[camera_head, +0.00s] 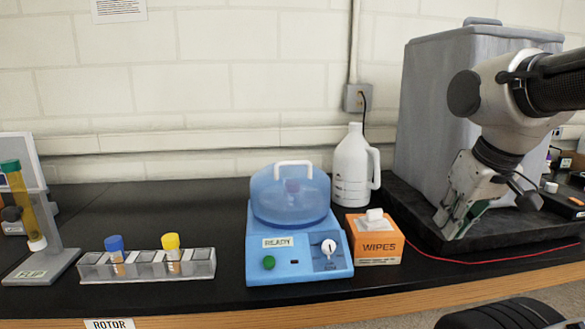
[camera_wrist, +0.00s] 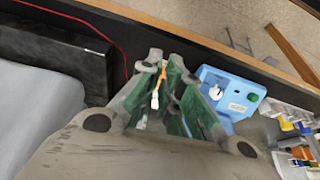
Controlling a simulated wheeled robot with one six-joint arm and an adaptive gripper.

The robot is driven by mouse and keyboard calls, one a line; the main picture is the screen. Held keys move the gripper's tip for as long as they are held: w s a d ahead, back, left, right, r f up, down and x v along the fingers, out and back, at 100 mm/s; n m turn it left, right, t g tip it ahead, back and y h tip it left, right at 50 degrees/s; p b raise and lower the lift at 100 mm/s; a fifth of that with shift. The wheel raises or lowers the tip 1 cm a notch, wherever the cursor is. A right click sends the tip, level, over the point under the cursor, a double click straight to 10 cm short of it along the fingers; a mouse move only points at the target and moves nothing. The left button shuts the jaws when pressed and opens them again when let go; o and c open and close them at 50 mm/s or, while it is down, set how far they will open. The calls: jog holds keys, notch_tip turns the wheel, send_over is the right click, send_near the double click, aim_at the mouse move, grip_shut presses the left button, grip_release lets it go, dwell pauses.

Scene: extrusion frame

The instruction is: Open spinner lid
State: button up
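The spinner (camera_head: 300,262) is a blue machine with a READY label, a green button and a white knob. Its translucent blue lid (camera_head: 290,205) is down over the bowl, with a white arched handle (camera_head: 293,163) on top; a dark shape shows dimly inside. My gripper (camera_head: 447,228) points down at the right, beyond the wipes box and apart from the spinner. In the wrist view, its green-padded fingers (camera_wrist: 163,62) are open, with a gap between them and nothing held. The spinner's blue base (camera_wrist: 240,78) shows beyond them; the lid is largely hidden there.
An orange wipes box (camera_head: 376,243) stands right of the spinner, a white jug (camera_head: 352,165) behind it. A large grey container (camera_head: 425,110) rises behind my arm. A tube rack (camera_head: 150,266) and tilted tube stand (camera_head: 45,262) are left. A red cable (camera_head: 480,258) crosses the bench.

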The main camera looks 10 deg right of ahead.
jog(key=o, duration=0.4)
jog(key=shift+w+a+f+n+g, duration=0.2)
jog(key=shift+w+a+f+n, duration=0.15)
jog(key=shift+a, duration=0.25)
jog(key=shift+w+a+f+n+g, duration=0.25)
jog(key=shift+w+a+n, duration=0.15)
jog(key=shift+a, duration=0.2)
jog(key=shift+c, duration=0.2)
notch_tip(320, 180, up, 11)
jog(key=n+g, duration=0.1)
jog(key=n, duration=1.1)
send_over(293, 163)
jog(key=s, duration=0.2)
jog(key=shift+s+a+f+m, duration=0.2)
jog(key=shift+m, duration=0.05)
notch_tip(293, 163, up, 5)
jog(key=w+n, duration=0.1)
jog(key=n, duration=0.2)
jog(key=shift+n, duration=0.7)
jog(key=x, duration=0.8)
jog(key=shift+d+f, duration=0.2)
